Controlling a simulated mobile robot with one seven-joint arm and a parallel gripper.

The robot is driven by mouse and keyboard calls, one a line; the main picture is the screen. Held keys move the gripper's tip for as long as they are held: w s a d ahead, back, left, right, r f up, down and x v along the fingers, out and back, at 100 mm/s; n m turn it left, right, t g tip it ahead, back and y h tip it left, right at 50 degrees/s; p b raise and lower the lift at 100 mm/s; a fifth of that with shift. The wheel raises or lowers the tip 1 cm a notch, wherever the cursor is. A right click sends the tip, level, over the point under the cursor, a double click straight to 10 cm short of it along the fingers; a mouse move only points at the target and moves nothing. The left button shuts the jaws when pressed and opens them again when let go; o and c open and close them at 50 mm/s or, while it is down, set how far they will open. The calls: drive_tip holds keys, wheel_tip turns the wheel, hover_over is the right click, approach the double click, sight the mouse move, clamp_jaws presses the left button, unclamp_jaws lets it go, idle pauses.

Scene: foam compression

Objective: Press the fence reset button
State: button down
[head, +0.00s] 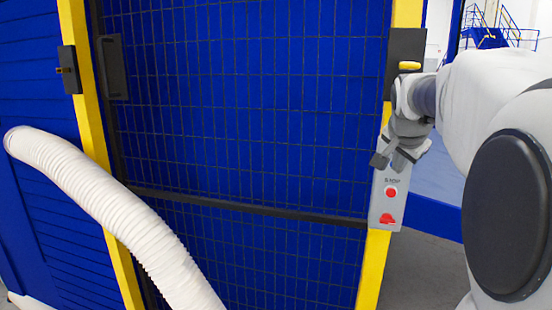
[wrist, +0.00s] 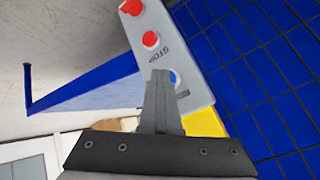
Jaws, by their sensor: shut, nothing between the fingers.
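A grey control box (head: 377,213) is mounted on the yellow fence post, with a red button (head: 391,192) under the word STOP and a red knob (head: 387,218) below. In the wrist view, the box (wrist: 190,65) also shows a blue button (wrist: 174,78), partly covered by my fingers; its label is mostly hidden. My gripper (head: 389,161) is shut and empty in front of the box's upper part, hiding the blue button in the head view. In the wrist view, its fingertips (wrist: 160,73) overlap the blue button's left edge; I cannot tell whether they touch.
The fence door (head: 250,110) of dark mesh with blue behind it fills the middle. A white corrugated hose (head: 110,205) crosses the lower left. A latch (head: 69,70) sits on the left yellow post. A dark plate with a yellow part (head: 409,66) is above my gripper.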

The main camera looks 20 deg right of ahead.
drive_tip(key=shift+s, duration=0.15)
drive_tip(key=shift+s+a+b, duration=0.2)
drive_tip(key=shift+b, duration=0.1)
drive_tip(key=shift+f, duration=0.1)
